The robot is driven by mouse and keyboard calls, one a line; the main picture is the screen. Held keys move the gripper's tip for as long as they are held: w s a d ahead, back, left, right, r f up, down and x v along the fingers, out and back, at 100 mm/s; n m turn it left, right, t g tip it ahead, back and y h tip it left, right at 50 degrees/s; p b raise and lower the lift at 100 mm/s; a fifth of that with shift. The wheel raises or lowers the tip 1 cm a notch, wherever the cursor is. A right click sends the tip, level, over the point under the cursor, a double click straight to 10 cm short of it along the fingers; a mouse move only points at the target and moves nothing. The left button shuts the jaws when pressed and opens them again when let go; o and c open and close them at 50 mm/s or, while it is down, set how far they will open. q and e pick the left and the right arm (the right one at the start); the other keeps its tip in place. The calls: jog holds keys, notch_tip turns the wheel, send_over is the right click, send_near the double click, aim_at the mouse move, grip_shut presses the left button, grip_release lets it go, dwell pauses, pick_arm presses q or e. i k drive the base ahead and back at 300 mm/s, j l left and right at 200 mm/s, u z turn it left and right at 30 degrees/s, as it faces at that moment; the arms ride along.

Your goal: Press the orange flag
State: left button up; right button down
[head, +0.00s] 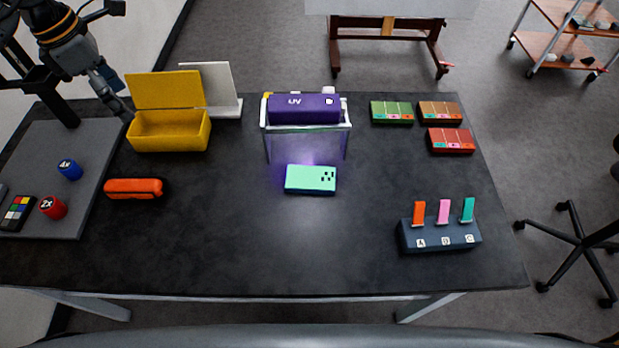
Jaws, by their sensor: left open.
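The orange flag (419,213) stands upright at the left end of a dark blue block (440,236) at the table's right front, above the letter A. A pink flag (444,211) stands above B and a teal flag (468,209) above C. My left gripper (122,108) is at the far left, beside the yellow box, well away from the flags. It is open; its fingertips are small and partly hard to make out. My right gripper is not in view.
An open yellow box (170,132) stands at the back left. A purple UV lamp (303,108) stands over a mint green piece (311,179) mid-table. An orange case (134,188) lies left. Green (391,112), brown (440,112) and red (450,141) boxes lie back right. The front middle is clear.

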aim_at(419, 206)
jog(key=z, duration=1.2)
